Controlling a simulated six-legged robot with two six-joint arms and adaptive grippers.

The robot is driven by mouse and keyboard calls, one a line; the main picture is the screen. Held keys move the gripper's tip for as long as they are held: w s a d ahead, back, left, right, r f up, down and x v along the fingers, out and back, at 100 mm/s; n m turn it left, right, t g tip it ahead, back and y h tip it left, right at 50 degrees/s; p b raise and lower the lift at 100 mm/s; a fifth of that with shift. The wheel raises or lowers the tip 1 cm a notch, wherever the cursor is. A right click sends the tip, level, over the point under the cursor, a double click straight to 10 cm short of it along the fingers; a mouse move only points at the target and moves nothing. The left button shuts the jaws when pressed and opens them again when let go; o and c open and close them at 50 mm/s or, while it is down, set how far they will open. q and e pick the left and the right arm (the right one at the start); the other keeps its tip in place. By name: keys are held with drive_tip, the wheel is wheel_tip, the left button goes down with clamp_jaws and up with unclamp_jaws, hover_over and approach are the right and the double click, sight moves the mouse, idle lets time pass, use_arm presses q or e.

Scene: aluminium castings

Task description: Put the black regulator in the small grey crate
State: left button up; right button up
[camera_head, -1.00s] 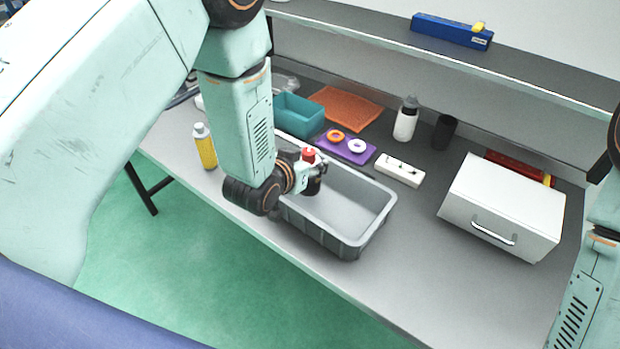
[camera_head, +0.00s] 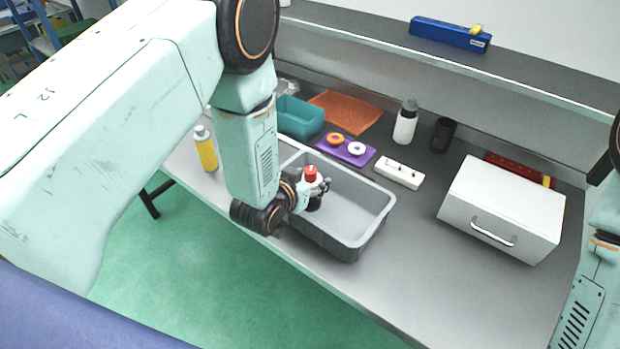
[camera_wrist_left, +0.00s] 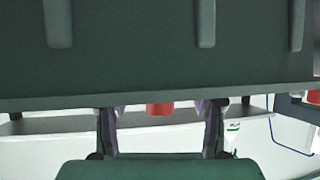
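The black regulator (camera_head: 315,204) has a red knob on top and shows upright in the head view, over the left part of the small grey crate's interior. My left gripper (camera_head: 321,188) appears shut around it. The small grey crate (camera_head: 345,248) stands near the table's front edge, open at the top. I cannot tell whether the regulator touches its floor. In the left wrist view the red knob shows between the two fingers (camera_wrist_left: 160,115); a dark ribbed wall, apparently the crate's, hides the regulator's body. My right gripper is out of view.
A teal bin (camera_head: 299,118), a purple tray (camera_head: 346,153) with two rings and a white power strip (camera_head: 399,173) lie behind the crate. A yellow bottle (camera_head: 206,150) stands left, a white box (camera_head: 503,208) right. The table between crate and box is clear.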

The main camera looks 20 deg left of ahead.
use_arm(q)
drive_tip(key=shift+o, duration=1)
drive_tip(key=shift+w+a+f, duration=0.1)
drive_tip(key=shift+w+a, duration=0.05)
drive_tip(key=shift+r, duration=0.3)
drive_tip(key=shift+s+r, duration=0.2)
drive_tip(key=shift+s, duration=0.1)
drive_tip(key=v, duration=1.1)
drive_tip(key=shift+s, duration=0.15)
drive_tip(key=s+a+f+g, duration=0.1)
drive_tip(key=s+f+g, duration=0.3)
drive_tip(key=s, duration=0.5)
drive_tip(key=s+a+f+n+g+y, duration=0.1)
drive_tip(key=s+a+f+g, duration=0.1)
drive_tip(key=s+f+g, duration=0.2)
drive_tip(key=s+a+f+n+g+y, duration=0.1)
drive_tip(key=s+f+g, duration=0.3)
drive_tip(key=s+f, duration=0.4)
drive_tip(key=s, duration=0.7)
drive_tip(key=shift+s+a+f, duration=0.15)
drive_tip(key=shift+a+f, duration=0.1)
drive_tip(key=shift+f, duration=0.05)
